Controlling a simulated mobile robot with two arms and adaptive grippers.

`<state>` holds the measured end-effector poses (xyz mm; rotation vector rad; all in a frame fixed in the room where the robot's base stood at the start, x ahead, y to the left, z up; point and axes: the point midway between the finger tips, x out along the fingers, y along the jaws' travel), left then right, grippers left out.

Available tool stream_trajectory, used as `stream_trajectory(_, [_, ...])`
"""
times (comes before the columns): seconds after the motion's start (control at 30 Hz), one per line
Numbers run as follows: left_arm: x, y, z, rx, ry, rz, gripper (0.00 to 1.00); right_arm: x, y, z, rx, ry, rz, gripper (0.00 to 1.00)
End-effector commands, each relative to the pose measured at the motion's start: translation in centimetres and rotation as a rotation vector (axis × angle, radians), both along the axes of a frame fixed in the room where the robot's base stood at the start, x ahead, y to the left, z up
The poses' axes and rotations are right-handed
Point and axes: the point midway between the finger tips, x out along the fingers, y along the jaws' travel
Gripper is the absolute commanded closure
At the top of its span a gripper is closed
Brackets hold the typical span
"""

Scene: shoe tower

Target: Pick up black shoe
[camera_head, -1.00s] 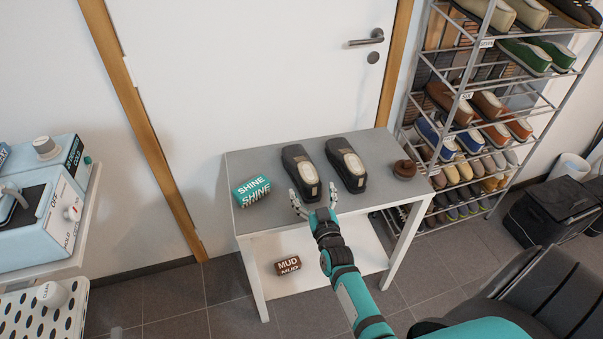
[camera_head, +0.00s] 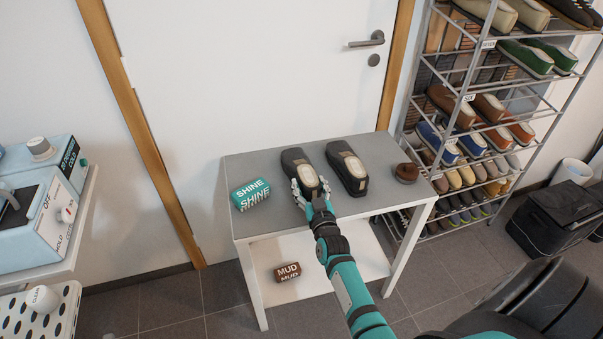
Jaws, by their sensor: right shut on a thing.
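Two black shoes with pale insoles lie side by side on the grey table top, toes toward the door. The left black shoe (camera_head: 297,163) has my right gripper (camera_head: 310,188) at its near end. My right gripper is shut on that shoe, one finger on each side of it. The shoe still appears to rest on the table. The right black shoe (camera_head: 347,167) lies just beside it, apart from the gripper. My left gripper is not in view.
A teal SHINE box (camera_head: 250,194) stands left on the table (camera_head: 265,223), and a brown round object (camera_head: 407,172) stands right. A brown MUD box (camera_head: 287,271) lies on the lower shelf. A shoe rack (camera_head: 468,95) stands at right; a door is behind.

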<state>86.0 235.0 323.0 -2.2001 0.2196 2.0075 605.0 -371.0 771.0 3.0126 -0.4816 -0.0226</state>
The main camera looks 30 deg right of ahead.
Motion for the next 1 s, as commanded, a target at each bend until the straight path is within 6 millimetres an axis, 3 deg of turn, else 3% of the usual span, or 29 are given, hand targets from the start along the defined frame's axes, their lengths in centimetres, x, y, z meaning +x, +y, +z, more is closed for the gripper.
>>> stream_trajectory(0.13, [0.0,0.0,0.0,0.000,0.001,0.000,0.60,0.0,0.0,0.1,-0.001,-0.003,-0.001,0.85])
stream_trajectory(0.4, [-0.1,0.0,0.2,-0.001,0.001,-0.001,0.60,0.0,0.0,0.7,-0.001,-0.005,-0.002,0.85])
stream_trajectory(0.8, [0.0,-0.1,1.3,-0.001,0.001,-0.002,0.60,0.0,0.0,8.2,-0.001,-0.008,-0.002,0.85])
stream_trajectory(1.0, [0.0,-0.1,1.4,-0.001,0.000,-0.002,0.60,0.0,0.0,10.0,-0.002,-0.005,-0.001,0.85])
